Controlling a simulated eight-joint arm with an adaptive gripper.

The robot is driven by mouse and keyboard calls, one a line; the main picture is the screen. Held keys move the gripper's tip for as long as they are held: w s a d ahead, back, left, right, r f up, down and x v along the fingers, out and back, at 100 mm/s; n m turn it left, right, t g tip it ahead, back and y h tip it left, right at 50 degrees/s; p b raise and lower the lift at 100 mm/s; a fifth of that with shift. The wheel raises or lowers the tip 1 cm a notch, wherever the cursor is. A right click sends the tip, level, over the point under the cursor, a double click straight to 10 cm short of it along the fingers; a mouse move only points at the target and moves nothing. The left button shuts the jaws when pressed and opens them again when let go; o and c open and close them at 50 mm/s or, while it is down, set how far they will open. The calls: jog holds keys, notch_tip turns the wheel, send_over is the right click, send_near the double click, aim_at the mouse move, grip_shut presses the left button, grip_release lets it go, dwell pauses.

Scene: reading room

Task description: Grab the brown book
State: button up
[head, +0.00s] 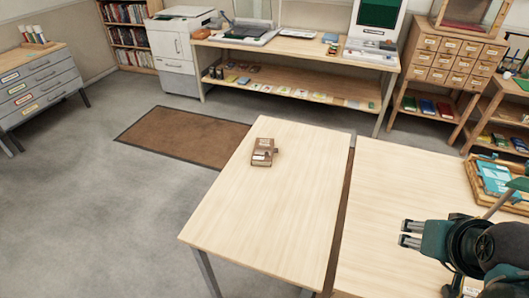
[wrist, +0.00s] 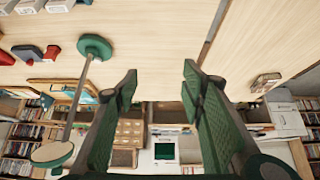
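The brown book (head: 262,152) lies near the far end of the left pale wooden table, with a light label on its upper face. It also shows small in the wrist view (wrist: 265,83), at the right, beyond the gap between the tables. My gripper (head: 407,233) is over the right table in the head view, well to the right of the book and apart from it. In the wrist view my gripper (wrist: 160,85) has its two green fingers spread wide with nothing between them.
A narrow gap separates the left table (head: 235,228) from the right table (head: 385,180). A wooden tray (head: 472,182) holding a blue item lies at the right. A green-ended stand (wrist: 93,47) is left of my fingers. A brown mat (head: 160,132) lies on the floor.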

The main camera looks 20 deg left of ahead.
jog(key=shift+o, duration=0.5)
jog(key=o, duration=1.4)
jog(key=shift+o, duration=0.2)
jog(key=shift+r, duration=0.1)
